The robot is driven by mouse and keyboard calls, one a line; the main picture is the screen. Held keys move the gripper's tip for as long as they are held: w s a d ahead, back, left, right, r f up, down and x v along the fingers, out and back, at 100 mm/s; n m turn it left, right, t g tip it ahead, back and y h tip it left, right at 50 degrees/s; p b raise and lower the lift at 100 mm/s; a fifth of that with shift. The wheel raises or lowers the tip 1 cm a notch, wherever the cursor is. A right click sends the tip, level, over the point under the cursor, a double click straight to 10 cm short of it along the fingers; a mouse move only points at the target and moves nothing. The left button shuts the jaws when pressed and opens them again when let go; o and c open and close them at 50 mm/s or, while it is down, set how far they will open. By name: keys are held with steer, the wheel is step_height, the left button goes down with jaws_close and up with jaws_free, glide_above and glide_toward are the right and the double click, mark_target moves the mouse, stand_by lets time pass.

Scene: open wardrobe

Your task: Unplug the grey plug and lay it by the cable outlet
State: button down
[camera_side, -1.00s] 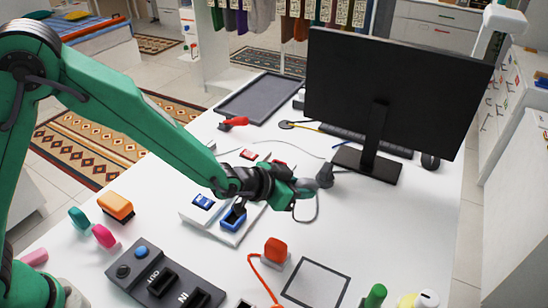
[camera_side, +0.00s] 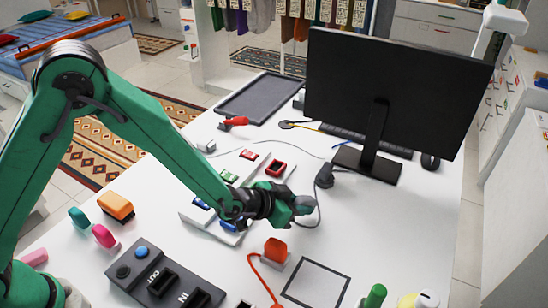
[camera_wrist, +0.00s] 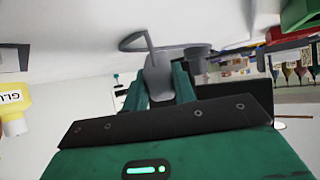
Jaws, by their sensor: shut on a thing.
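My gripper (camera_side: 301,207) is shut on the grey plug (camera_side: 306,203) and holds it beside the dark grey cable outlet (camera_side: 324,176). In the wrist view the plug (camera_wrist: 157,75) sits between the green fingers (camera_wrist: 160,92), with its grey cable (camera_wrist: 135,40) looping away from it. The outlet also appears there as a grey cylinder (camera_wrist: 198,57), apart from the plug. In the side view the cable curves below and right of the plug towards the outlet. My gripper hides part of the plug, and I cannot tell whether it touches the table.
A white power strip (camera_side: 190,216) with coloured sockets lies left of my gripper, partly covered by my arm. The monitor (camera_side: 395,90) rises behind. White table right of my gripper (camera_side: 400,230) is clear.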

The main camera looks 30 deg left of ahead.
steer(key=shift+f, duration=0.1)
steer(key=c, duration=0.7)
jaws_free()
stand_by(0.3)
steer(key=shift+s+a+r, duration=0.3)
steer(key=shift+s+r, duration=0.2)
steer(key=shift+r, duration=0.7)
steer(key=shift+s+a+r, duration=0.3)
steer(key=shift+s+r, duration=0.2)
steer(key=shift+r, duration=0.65)
steer(key=shift+s+a+r, duration=0.3)
steer(key=shift+s+r, duration=0.2)
steer(key=shift+r, duration=0.7)
